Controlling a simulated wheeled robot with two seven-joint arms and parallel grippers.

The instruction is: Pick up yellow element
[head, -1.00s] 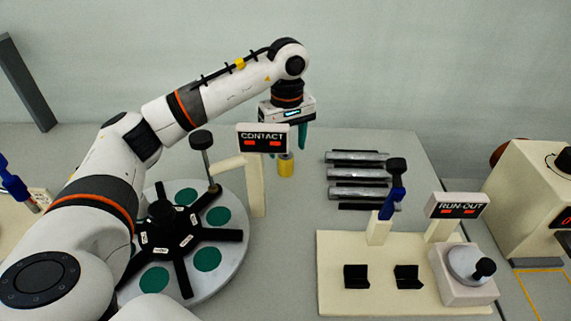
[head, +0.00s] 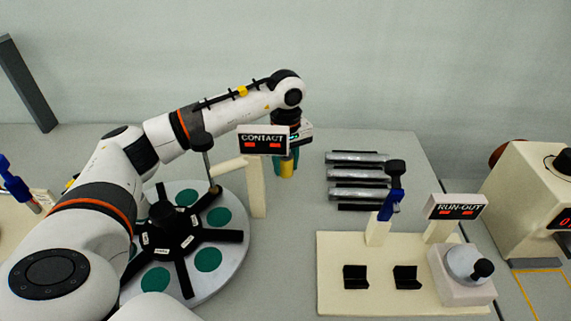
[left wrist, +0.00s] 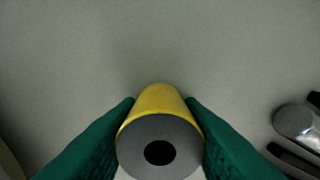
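The yellow element (head: 287,169) is a short upright cylinder on the table behind the CONTACT sign. The left wrist view shows its yellow side (left wrist: 159,98) and its grey end with a dark hole. My left gripper (head: 287,162) is lowered around it from above, with one green finger on each side. In the left wrist view the fingers (left wrist: 160,105) lie against both sides of the element with no visible gap, so it looks shut on it. The element appears to be still at table level. My right gripper is not in view.
The CONTACT sign (head: 263,141) and its post stand just in front of the gripper. A round plate (head: 232,253) with green discs and a black spider is at front left. Several grey spindles (head: 357,175) lie on the right, behind a cream RUN-OUT fixture (head: 335,250).

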